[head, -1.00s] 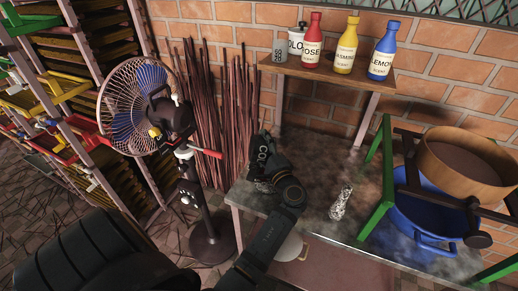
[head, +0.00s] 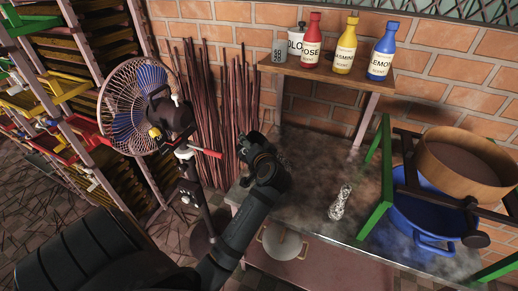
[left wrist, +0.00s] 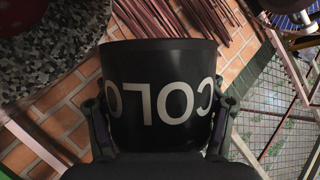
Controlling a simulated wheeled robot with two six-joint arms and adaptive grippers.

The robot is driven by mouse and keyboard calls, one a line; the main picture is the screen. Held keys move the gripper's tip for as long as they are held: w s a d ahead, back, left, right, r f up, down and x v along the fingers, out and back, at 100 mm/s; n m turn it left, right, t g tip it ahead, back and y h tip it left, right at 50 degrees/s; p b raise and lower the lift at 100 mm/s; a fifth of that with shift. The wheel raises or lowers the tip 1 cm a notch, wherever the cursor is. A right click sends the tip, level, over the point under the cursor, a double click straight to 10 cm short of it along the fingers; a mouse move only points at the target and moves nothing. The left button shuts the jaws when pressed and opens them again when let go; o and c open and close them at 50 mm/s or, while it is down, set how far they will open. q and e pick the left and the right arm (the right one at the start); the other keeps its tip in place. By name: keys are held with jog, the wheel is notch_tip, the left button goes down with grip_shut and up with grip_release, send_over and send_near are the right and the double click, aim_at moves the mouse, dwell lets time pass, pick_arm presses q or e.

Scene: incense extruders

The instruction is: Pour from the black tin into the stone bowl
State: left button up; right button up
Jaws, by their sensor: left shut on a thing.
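The black tin (left wrist: 160,70) fills the middle of the left wrist view, its white "COLO" letters upside down in that picture. My left gripper (left wrist: 160,122) is shut on it, a finger on each side. In the head view my left gripper (head: 250,150) is over the left end of the table, and its wrist hides most of the tin. A round, speckled grey thing (left wrist: 62,45) with dark red in it is at the upper left of the wrist view. It may be the stone bowl; I cannot clearly make out the bowl in the head view. My right gripper is out of view.
A shelf (head: 335,75) with red, yellow and blue bottles stands at the wall. A patterned silvery object (head: 340,203) is on the table. A blue basin (head: 425,225) and green frame (head: 375,190) are at right, a fan (head: 135,95) at left.

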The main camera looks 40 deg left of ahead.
aim_at(257, 134)
pick_arm(q)
jog(key=shift+a+n+h, duration=0.15)
jog(key=shift+n+h, duration=0.25)
jog(key=shift+n, duration=0.2)
jog(key=shift+d+f+n+t+h+b, duration=0.2)
jog(key=shift+f+n+t+h+b, duration=0.3)
jog(key=shift+n, duration=0.3)
jog(key=shift+w+d+f+n+h, duration=0.15)
jog(key=shift+n+h, duration=0.15)
jog(key=shift+n, duration=0.2)
jog(key=shift+f+n, duration=0.1)
jog(key=shift+n, duration=0.3)
jog(key=shift+w+d+f+t+h+b, duration=0.1)
jog(key=shift+f+t+h+b, duration=0.15)
jog(key=shift+b, duration=0.2)
jog(key=shift+d+r+n, duration=0.1)
jog(key=shift+n, duration=0.2)
notch_tip(257, 134, up, 5)
jog(key=p, duration=0.5)
jog(key=shift+r, duration=0.15)
jog(key=shift+w, duration=0.1)
